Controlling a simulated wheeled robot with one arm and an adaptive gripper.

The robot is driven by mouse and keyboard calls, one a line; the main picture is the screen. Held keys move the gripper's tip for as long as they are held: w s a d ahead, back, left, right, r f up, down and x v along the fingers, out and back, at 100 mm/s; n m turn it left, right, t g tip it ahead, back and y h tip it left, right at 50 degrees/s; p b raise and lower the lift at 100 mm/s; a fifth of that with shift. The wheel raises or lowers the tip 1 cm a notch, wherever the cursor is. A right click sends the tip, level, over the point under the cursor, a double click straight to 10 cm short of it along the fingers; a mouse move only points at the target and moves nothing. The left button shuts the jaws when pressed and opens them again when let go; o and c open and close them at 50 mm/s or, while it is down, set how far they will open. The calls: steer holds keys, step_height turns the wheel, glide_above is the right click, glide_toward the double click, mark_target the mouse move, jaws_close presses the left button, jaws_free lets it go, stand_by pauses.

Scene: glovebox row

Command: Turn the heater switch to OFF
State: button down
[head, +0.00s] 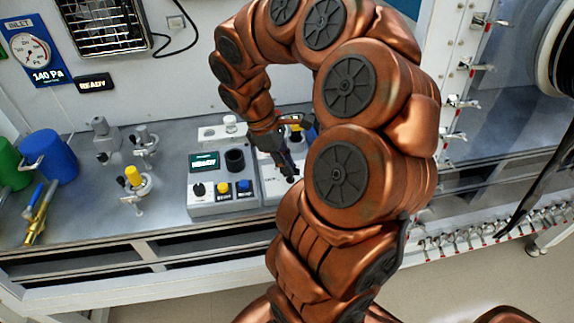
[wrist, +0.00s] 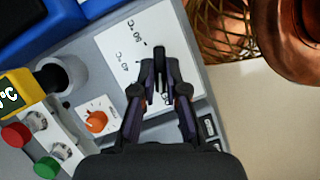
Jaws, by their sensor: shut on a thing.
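My gripper (head: 291,174) reaches down onto the white face of a grey control unit on the bench. In the wrist view my gripper (wrist: 161,78) is shut on a slim dark knob (wrist: 162,97) on a white plate (wrist: 128,48). The plate carries degree-C marks, which appear to include 40 and 50. The fingers hide much of the knob, and I cannot read its setting. Small dark labels (wrist: 209,127) sit near the right edge of the plate, too small to read. In the head view the arm hides part of this unit.
A grey unit (head: 222,206) with a display, black well and yellow and blue buttons stands to the left. A blue cup (head: 52,156) and valves stand further left.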

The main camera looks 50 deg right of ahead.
steer(key=shift+n, duration=0.6)
steer(key=shift+t, duration=0.3)
steer(key=c, duration=1.2)
jaws_free()
steer(key=v, duration=1.2)
steer(key=shift+a, duration=0.25)
